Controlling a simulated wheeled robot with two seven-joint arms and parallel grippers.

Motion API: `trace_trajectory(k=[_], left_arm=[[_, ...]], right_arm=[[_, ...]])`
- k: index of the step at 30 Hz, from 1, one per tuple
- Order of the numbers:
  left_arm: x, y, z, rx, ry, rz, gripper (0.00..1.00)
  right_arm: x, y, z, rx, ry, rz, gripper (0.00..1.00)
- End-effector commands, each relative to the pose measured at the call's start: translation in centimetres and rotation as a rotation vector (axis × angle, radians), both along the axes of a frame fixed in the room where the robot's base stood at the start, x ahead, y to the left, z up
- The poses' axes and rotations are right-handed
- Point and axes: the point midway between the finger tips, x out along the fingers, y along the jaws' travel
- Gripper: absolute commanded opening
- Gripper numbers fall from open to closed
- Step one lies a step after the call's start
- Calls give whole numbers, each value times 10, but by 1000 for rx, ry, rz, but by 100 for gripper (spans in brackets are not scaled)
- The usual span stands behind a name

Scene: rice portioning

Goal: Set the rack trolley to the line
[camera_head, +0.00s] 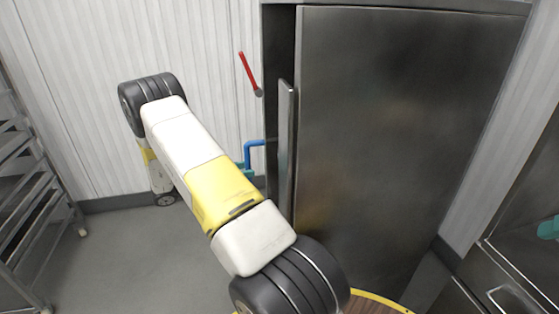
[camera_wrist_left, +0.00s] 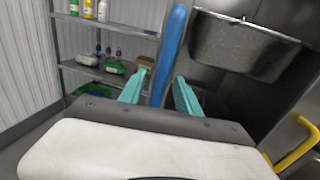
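A metal rack trolley (camera_head: 40,150) with several slanted rails and small casters stands at the left edge of the head view, partly cut off. My left gripper (camera_head: 244,168) is mostly hidden behind my left arm, with only a bit of teal showing beside a blue bar (camera_head: 248,150). In the left wrist view, my left gripper's teal fingers (camera_wrist_left: 160,78) are apart, with a long blue bar (camera_wrist_left: 174,35) between them. A gap shows beside the bar, and I cannot tell whether a finger touches it. A teal piece (camera_head: 548,229) at the right edge looks like part of my right gripper.
A tall steel cabinet (camera_head: 400,130) with a vertical handle (camera_head: 287,140) fills the middle. A red bar (camera_head: 249,73) is on the white wall. Grey floor (camera_head: 140,250) is open at left. The wrist view shows shelves with bottles (camera_wrist_left: 88,10), a steel basin (camera_wrist_left: 245,48) and a yellow bar (camera_wrist_left: 297,148).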

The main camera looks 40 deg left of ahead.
Motion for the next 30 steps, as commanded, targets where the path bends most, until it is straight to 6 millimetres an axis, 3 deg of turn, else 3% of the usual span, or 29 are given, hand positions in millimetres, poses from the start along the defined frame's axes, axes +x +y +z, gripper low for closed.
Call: trace_trajectory(k=[6, 12, 30], left_arm=[[-36, 19, -1, 1, 2, 4, 40], [-54, 28, -1, 0, 1, 2, 40], [-56, 29, -1, 0, 1, 1, 40]], right_arm=[[0, 0, 0, 0, 0, 0, 36], [0, 0, 0, 0, 0, 0, 36], [0, 0, 0, 0, 0, 0, 36]])
